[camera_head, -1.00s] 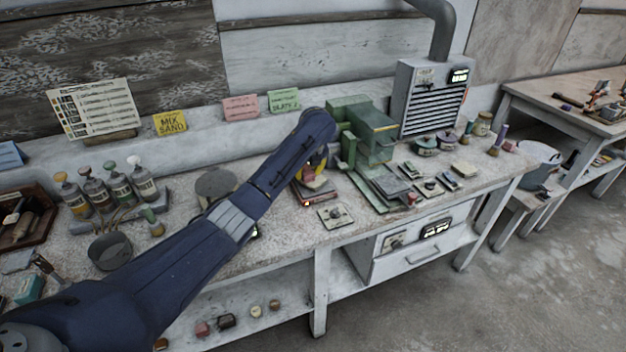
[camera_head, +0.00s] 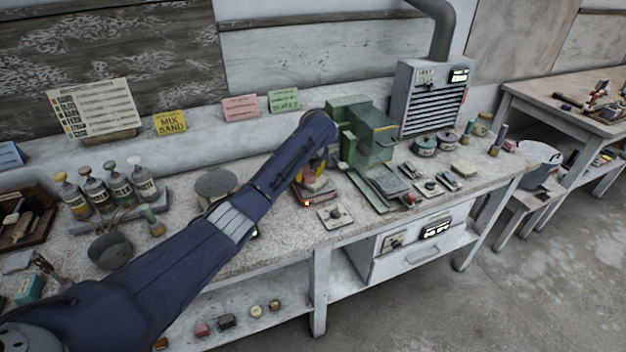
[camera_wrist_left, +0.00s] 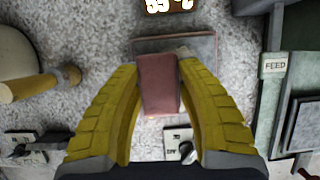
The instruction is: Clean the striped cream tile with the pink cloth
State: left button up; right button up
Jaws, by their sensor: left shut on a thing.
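My left gripper (camera_wrist_left: 160,80) points down over the bench and is shut on the pink cloth (camera_wrist_left: 158,88), a folded, dusty-pink pad between its yellow fingers. In the head view my forearm hides most of this gripper (camera_head: 318,170). A small pale patch shows beside the cloth's far right corner. I cannot make out stripes or tell whether that patch is the cream tile. Whether the cloth touches the surface below is unclear. My right gripper is not in view.
A green machine (camera_head: 372,135) stands close to the right of the gripper. A small switch plate (camera_head: 335,216) lies in front, near the bench edge. A round grey disc (camera_head: 216,183) and several bottles (camera_head: 120,185) stand to the left.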

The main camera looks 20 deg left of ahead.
pick_arm(q)
jog(key=shift+f, duration=0.25)
jog(key=shift+s+d, duration=0.65)
jog(key=shift+s, duration=0.15)
jog(key=shift+w+a, duration=1.3)
jog(key=shift+w, duration=0.3)
jog(key=shift+s+d, duration=0.65)
jog(key=shift+s, duration=0.2)
jog(key=shift+s+d, duration=0.65)
jog(key=shift+s, duration=0.15)
jog(key=shift+w+a, duration=1.35)
jog(key=shift+w, duration=0.3)
jog(key=shift+s+d+r, duration=0.7)
jog(key=shift+s, duration=0.1)
jog(key=shift+r, duration=0.1)
